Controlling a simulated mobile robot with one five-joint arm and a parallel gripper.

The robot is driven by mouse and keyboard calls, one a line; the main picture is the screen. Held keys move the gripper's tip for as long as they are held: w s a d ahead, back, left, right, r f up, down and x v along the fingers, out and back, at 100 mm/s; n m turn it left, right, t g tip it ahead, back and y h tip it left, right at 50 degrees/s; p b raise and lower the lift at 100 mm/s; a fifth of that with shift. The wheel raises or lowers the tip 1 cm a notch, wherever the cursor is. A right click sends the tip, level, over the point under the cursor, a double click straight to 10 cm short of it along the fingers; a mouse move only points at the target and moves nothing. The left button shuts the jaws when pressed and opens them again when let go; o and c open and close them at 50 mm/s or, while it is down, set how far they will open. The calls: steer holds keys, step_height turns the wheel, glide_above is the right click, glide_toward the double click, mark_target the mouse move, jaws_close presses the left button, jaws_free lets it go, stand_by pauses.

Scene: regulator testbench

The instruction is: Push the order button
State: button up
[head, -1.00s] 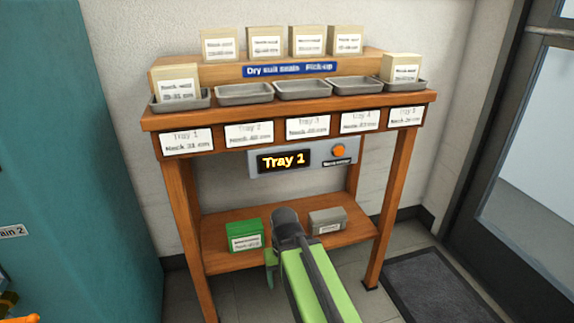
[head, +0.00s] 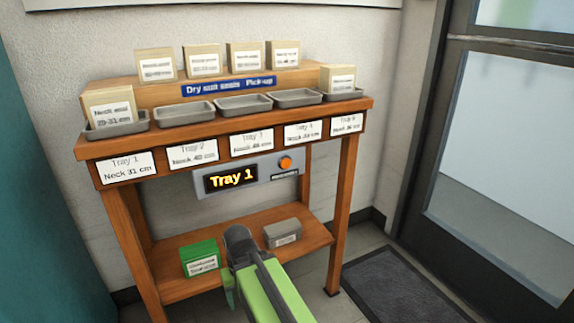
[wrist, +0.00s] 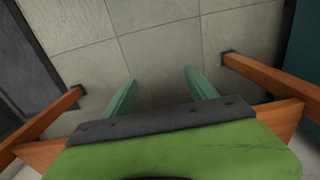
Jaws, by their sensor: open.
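The order button is a round orange button (head: 285,163) on the right part of a grey panel (head: 262,172) under the bench's front edge. A small label, too blurred to read, sits below it. The display (head: 231,178) on the panel reads "Tray 1" in yellow. My green and grey arm reaches in from the bottom of the head view, below the panel and apart from the button. In the wrist view my gripper (wrist: 160,79) is open, with nothing between its two green fingers. The wrist view faces the floor, and the button is not in it.
The wooden bench (head: 222,129) holds several grey trays and boxed neck seals. A green box (head: 200,258) and a grey box (head: 283,233) stand on its lower shelf. A dark mat (head: 398,287) and a glass door are at right. A teal surface (head: 50,210) is at left.

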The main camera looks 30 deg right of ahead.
jaws_close()
stand_by(1.5)
